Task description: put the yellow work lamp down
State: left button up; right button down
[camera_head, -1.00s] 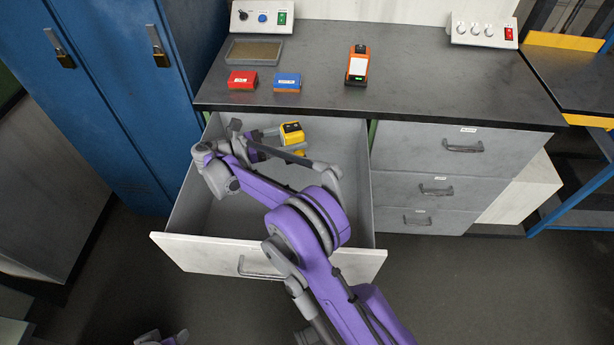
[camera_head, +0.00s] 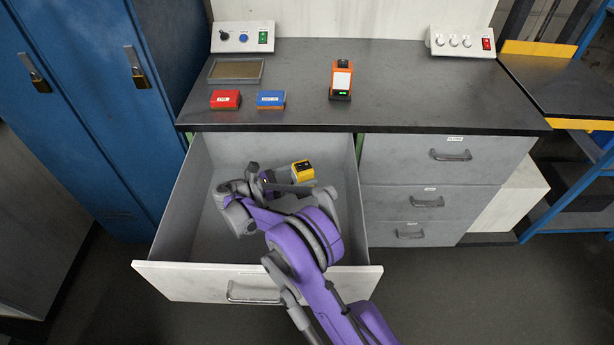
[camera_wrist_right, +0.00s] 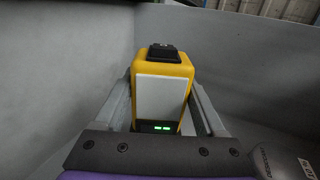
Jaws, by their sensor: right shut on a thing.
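The yellow work lamp (camera_head: 302,171) is inside the open drawer (camera_head: 205,281), toward its back right. It looks upright, with a black top. In the right wrist view the lamp (camera_wrist_right: 163,100) shows a pale front panel and green lights low down. My right gripper (camera_wrist_right: 160,112) is shut on the lamp, one finger on each side. In the head view my right gripper (camera_head: 290,186) reaches into the drawer, partly hidden by my arm. I cannot tell whether the lamp touches the drawer floor. My left gripper is not in view.
On the dark worktop (camera_head: 400,90) above are a red box (camera_head: 225,99), a blue box (camera_head: 271,99), a tray (camera_head: 212,71) and an orange device (camera_head: 341,80). The worktop edge overhangs the drawer's back. The drawer's left part looks clear. Blue lockers (camera_head: 90,120) stand left.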

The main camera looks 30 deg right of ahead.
aim_at(295, 180)
jog(key=shift+s+d+f, duration=0.15)
jog(key=shift+d+f, duration=0.45)
jog(key=shift+d, duration=0.15)
jog(key=shift+f+b, duration=0.6)
jog(key=shift+b, duration=0.15)
grip_release()
jog(key=shift+r, duration=0.25)
jog(key=shift+r+p, duration=0.45)
jog(key=shift+p, duration=0.2)
jog(key=a, duration=0.5)
jog(key=w+a, duration=0.1)
jog(key=a, duration=0.1)
jog(key=shift+w+a, duration=0.1)
jog(key=shift+a, duration=0.2)
